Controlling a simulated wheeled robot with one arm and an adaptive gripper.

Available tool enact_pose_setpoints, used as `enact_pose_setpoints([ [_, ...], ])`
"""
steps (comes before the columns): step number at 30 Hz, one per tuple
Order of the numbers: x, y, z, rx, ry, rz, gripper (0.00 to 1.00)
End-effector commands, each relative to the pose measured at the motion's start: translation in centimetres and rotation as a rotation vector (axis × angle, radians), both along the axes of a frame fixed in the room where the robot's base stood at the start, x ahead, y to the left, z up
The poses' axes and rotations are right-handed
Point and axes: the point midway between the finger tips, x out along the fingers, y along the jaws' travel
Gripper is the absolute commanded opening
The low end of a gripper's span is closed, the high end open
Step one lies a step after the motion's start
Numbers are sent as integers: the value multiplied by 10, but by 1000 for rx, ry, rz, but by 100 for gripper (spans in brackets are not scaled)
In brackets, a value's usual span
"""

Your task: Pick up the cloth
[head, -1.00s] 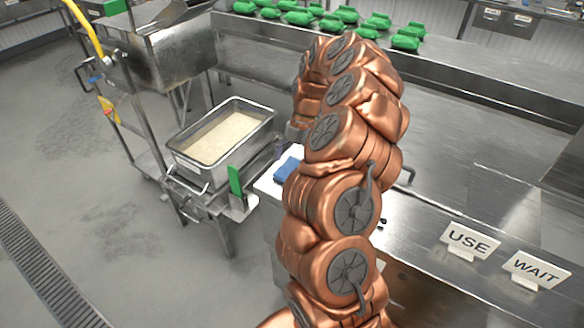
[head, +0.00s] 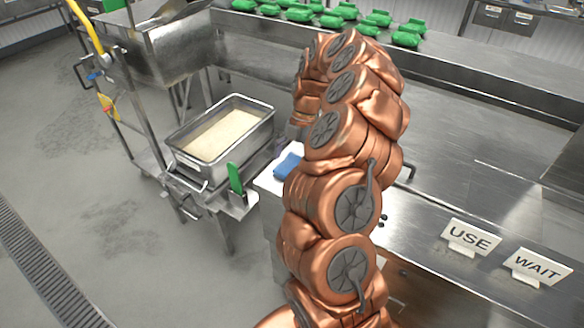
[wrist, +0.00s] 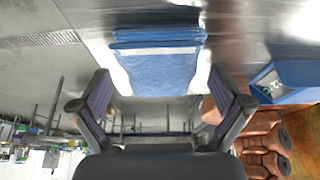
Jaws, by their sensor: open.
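The blue cloth (head: 288,165) lies on the near left corner of the steel counter, partly hidden behind my copper arm in the head view. In the wrist view the cloth (wrist: 160,72) looks folded, with a pale edge line, and sits ahead of and between my fingers. My gripper (wrist: 160,95) is open and empty, one finger to each side of the cloth. Whether the fingertips touch the cloth or counter cannot be told.
A metal pan of rice (head: 258,134) rests on a cart left of the counter, with a green-handled tool (head: 236,180) beside it. USE (head: 468,238) and WAIT (head: 537,267) signs stand on the counter. Several green packs (head: 299,15) line the back. A blue box (wrist: 290,82) is at right.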

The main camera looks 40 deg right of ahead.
Motion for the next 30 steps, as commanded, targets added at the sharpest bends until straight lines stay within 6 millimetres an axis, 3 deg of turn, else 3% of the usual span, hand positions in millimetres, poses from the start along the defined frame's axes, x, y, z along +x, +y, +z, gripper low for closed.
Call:
enact_pose_setpoints([
  [22,0,0,-2,0,0,0,100],
  [30,0,0,-2,0,0,0,74],
])
